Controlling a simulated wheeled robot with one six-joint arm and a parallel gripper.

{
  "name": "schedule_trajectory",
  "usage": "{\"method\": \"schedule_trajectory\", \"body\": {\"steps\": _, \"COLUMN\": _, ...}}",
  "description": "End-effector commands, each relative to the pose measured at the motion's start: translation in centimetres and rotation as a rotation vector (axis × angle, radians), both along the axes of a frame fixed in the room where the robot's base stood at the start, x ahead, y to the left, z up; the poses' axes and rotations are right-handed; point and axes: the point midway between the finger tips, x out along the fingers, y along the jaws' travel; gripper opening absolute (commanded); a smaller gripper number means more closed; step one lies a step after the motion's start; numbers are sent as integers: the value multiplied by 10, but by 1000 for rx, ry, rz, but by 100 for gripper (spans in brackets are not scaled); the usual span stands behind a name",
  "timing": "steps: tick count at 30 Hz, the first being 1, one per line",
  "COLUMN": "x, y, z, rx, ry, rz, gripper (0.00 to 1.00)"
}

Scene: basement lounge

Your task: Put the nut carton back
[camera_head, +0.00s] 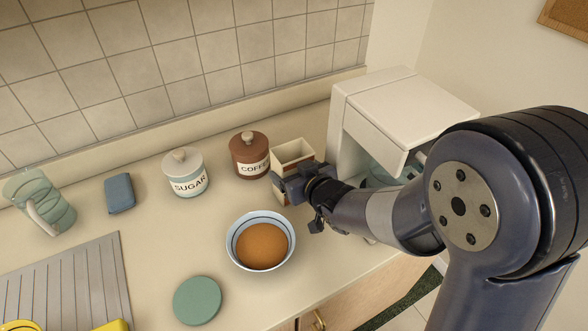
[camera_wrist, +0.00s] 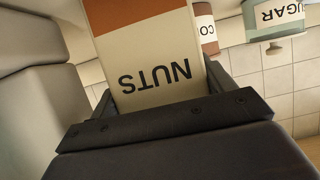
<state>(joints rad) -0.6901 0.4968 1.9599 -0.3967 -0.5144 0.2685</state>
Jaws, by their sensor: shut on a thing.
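The nut carton (camera_wrist: 150,55) is cream with a rust-brown band and the word NUTS, which reads upside down in the wrist view. In the head view the carton (camera_head: 292,152) has an open top and stands roughly upright behind my gripper. My gripper (camera_head: 303,183) is shut on the carton, with a finger on either side of it. The carton's lower part is partly hidden by my gripper, so I cannot tell whether it touches the counter. A bowl (camera_head: 232,258) with an orange-brown filling sits just in front and to the left of the carton.
The brown coffee jar (camera_head: 249,154) is close to the carton's left. The sugar jar (camera_head: 186,173) is further left. A white appliance (camera_head: 349,142) stands right of the carton. A green disc (camera_head: 197,300), blue block (camera_head: 119,193), jug (camera_head: 40,201) and drainboard (camera_head: 68,285) occupy the left and front.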

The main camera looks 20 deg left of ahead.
Motion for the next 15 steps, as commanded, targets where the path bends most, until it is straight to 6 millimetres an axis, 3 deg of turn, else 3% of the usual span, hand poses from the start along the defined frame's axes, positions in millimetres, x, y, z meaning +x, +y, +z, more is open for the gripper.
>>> {"method": "schedule_trajectory", "body": {"steps": 9, "x": 0, "y": 0, "z": 0, "rx": 0, "ry": 0, "rz": 0, "gripper": 99}}
{"method": "schedule_trajectory", "body": {"steps": 15, "x": 0, "y": 0, "z": 0, "rx": 0, "ry": 0, "rz": 0, "gripper": 99}}
